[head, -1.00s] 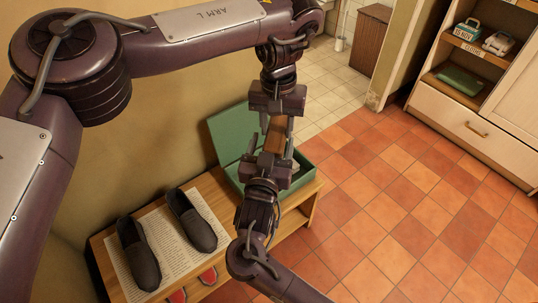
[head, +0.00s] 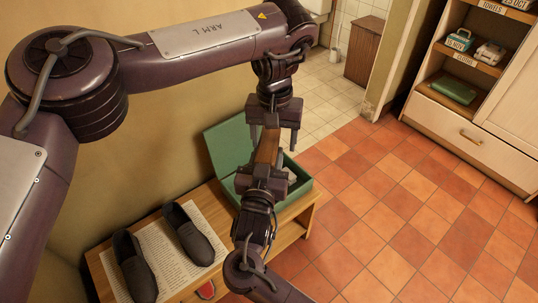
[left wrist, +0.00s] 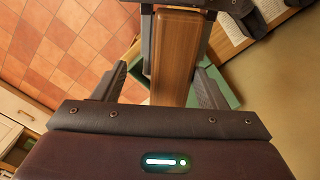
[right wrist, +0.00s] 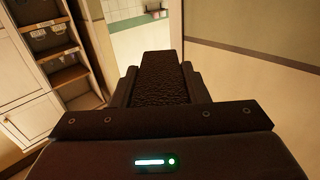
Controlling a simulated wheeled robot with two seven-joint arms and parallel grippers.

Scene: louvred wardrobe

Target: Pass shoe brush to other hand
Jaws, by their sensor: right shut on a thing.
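The shoe brush shows as a brown wooden block (head: 267,146) in the head view, held up in the air. My right gripper (head: 264,168) is shut on its lower end. My left gripper (head: 273,144) is open above, its fingers spread on either side of the brush's upper part. In the left wrist view the brush's wooden back (left wrist: 175,55) lies between the parted fingers, with gaps on both sides. In the right wrist view the brush's dark, rough bristle side (right wrist: 160,82) fills the space at the jaws.
An open green box (head: 229,150) stands on a wooden bench (head: 305,207) below the grippers. Two dark shoes (head: 194,234) lie on newspaper (head: 157,250) at the bench's left. A shelf unit (head: 468,75) stands at right. The tiled floor (head: 400,220) is clear.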

